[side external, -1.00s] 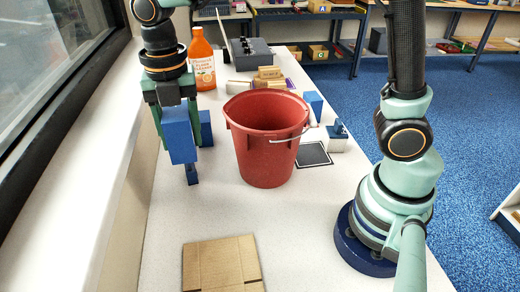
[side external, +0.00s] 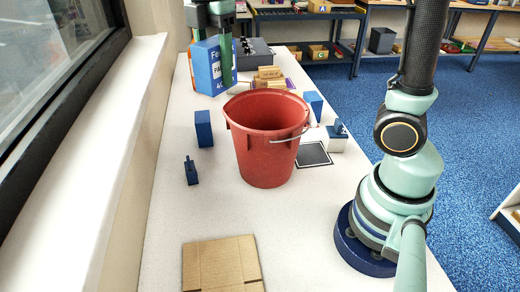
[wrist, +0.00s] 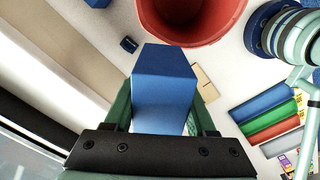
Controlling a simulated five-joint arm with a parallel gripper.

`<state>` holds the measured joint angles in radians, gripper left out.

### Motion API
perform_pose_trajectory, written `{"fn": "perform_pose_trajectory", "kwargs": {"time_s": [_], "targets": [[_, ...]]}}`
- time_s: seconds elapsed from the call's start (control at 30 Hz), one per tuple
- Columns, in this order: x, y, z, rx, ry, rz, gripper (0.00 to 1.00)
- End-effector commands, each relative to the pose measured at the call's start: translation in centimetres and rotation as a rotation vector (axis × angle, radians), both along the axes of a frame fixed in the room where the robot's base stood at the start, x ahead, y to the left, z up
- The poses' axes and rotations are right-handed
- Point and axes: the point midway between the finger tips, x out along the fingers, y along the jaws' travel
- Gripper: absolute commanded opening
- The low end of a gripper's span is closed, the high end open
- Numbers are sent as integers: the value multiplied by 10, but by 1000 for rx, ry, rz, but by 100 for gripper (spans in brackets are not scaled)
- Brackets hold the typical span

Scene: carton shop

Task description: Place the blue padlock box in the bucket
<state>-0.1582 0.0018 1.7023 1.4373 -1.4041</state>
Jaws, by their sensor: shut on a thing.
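My gripper (side external: 213,48) is shut on a blue box (side external: 207,70) with white lettering, partly cut off by a finger. I cannot read the word padlock on it. The wrist view shows the box (wrist: 165,88) between the two fingers. The box is held up, above and left of the red bucket (side external: 264,150) in the side view. The bucket stands upright on the table. In the wrist view the bucket (wrist: 190,35) is at the top, beyond the box, and not around it. Its floor is hidden in the side view.
A blue box (side external: 204,129) and a small dark blue object (side external: 191,171) stand left of the bucket. A cardboard piece (side external: 222,265) lies in front. A black square (side external: 313,154), a white-and-blue item (side external: 337,137) and another blue box (side external: 314,103) are right of it.

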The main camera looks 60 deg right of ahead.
Motion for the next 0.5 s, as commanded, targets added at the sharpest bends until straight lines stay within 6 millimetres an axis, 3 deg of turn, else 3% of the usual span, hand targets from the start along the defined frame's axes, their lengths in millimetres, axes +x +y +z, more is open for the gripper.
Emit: {"fn": "perform_pose_trajectory", "kwargs": {"time_s": [0.03, 0.2, 0.47, 0.5], "targets": [[-2, -17, 0, 0, -2, -122, 0], [-12, -56, 0, 0, -1, -475, 0], [-25, -89, -2, 0, 0, -798, 0], [-24, -87, -12, -1, 3, -786, 0]]}}
